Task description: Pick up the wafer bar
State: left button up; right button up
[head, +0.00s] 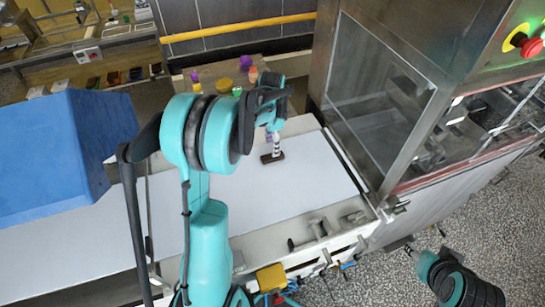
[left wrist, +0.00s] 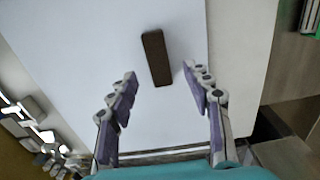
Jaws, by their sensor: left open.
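The wafer bar is a dark brown oblong bar (head: 272,157) lying flat on the white belt surface (head: 315,170). In the left wrist view the wafer bar (left wrist: 157,58) lies lengthwise, its near end between the two fingertips in the picture. My left gripper (head: 274,143) is above the bar in the head view, pointing down. In the left wrist view the left gripper (left wrist: 161,77) is open with nothing held. Whether the fingertips touch the belt cannot be told. My right arm's end (head: 428,265) shows at the lower right, away from the belt; its jaw opening is unclear.
A steel machine housing with a clear panel (head: 385,100) stands right of the belt. A blue cover (head: 65,155) stands at the left. Small coloured items (head: 224,85) sit behind the belt. Metal fittings (head: 310,235) line its front edge. The belt around the bar is clear.

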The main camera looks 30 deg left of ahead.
pick_arm(q)
notch_tip(320, 180, down, 6)
jog(key=shift+d+r+b, duration=0.1)
jog(key=shift+r+b, duration=0.15)
jog(key=shift+b, duration=0.3)
jog(key=shift+s, duration=0.1)
jog(key=c, duration=1)
